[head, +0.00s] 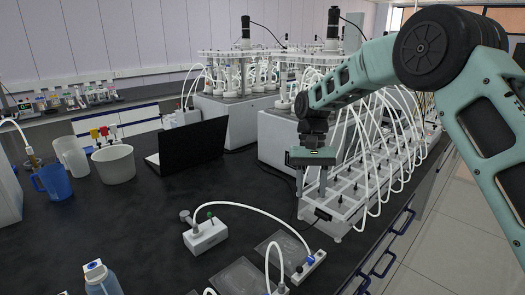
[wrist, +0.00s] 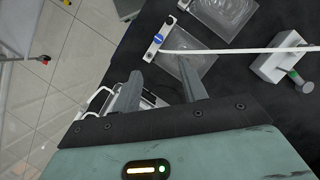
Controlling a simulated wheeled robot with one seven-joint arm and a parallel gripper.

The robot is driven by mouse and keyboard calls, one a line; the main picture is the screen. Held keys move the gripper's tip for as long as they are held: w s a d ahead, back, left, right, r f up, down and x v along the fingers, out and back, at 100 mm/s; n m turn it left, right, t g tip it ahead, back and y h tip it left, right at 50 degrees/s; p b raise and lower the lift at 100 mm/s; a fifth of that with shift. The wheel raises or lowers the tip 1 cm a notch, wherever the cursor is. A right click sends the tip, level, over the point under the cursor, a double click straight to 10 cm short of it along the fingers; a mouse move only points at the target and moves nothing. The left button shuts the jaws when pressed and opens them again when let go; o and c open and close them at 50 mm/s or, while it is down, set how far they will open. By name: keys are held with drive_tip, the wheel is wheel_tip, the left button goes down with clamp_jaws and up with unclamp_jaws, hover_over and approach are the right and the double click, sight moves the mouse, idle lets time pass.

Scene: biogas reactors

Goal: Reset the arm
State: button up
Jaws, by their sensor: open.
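My arm reaches in from the right in the head view, bent, with my gripper (head: 311,190) pointing down over the black bench. The gripper hangs close to the near end of the long white tube rack (head: 345,208); I cannot tell whether it touches. In the wrist view my gripper (wrist: 158,85) has its two grey fingers spread apart with nothing held between them. Below and beyond the fingers are the bench top and a flat clear bag (wrist: 187,68).
A white valve block (head: 205,237) with a tube and a small connector block (head: 302,268) lie in front. A laptop (head: 188,147), white bucket (head: 114,164), blue jug (head: 52,182) and bottle (head: 101,282) stand left. Blue drawer handles (head: 383,264) line the bench's right edge. The bench's middle-left is clear.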

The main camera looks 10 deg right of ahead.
drive_tip(key=s+a+r+n+t, duration=0.1)
drive_tip(key=s+a+r+n, duration=0.25)
drive_tip(key=s, duration=0.55)
drive_tip(key=s+a+r+n+t, duration=0.1)
drive_tip(key=s+a+r+n, duration=0.1)
drive_tip(key=s+a, duration=0.5)
drive_tip(key=s+d+f+n+t, duration=0.1)
drive_tip(key=s+d+n, duration=0.1)
drive_tip(key=s, duration=0.7)
drive_tip(key=s+d+f+n+t, duration=0.1)
drive_tip(key=s+d, duration=0.1)
drive_tip(key=s, duration=0.7)
drive_tip(key=shift+s+d+f+n, duration=0.15)
drive_tip(key=shift+d+f+n, duration=0.05)
drive_tip(key=shift+f+n, duration=0.15)
